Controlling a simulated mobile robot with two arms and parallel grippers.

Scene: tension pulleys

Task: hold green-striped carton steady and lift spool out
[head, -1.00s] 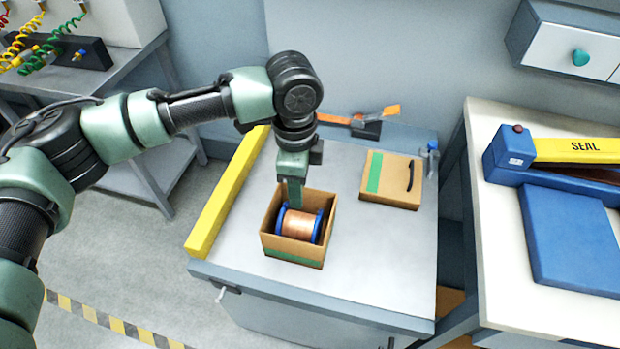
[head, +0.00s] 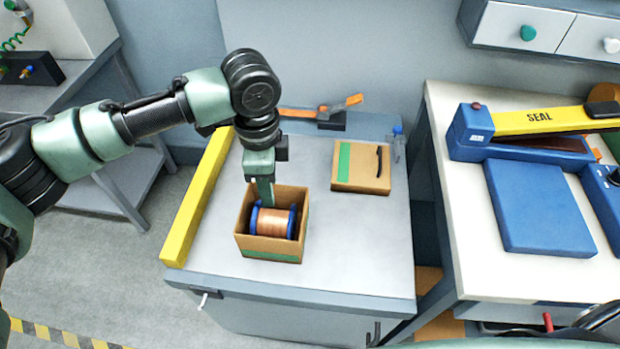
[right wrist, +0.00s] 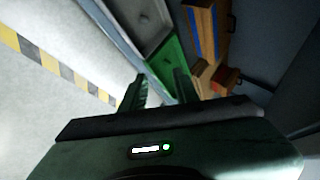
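The open carton (head: 271,248) stands upright on the grey bench top in the head view, a green stripe low on its front. The spool (head: 273,222), copper-coloured winding between blue flanges, lies inside it. My left gripper (head: 265,198) points down at the carton's back wall, close behind the spool. Its fingers show edge-on and partly hidden, so I cannot tell whether they are closed on the wall. In the right wrist view my right gripper (right wrist: 158,88) has its two fingers apart with nothing between them. It is away from the carton.
A flat closed box (head: 361,168) with a green stripe lies right of the carton. A yellow bar (head: 200,195) runs along the bench's left edge. An orange-handled tool (head: 320,112) is at the back. A blue sealer (head: 540,205) stands on the right-hand table.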

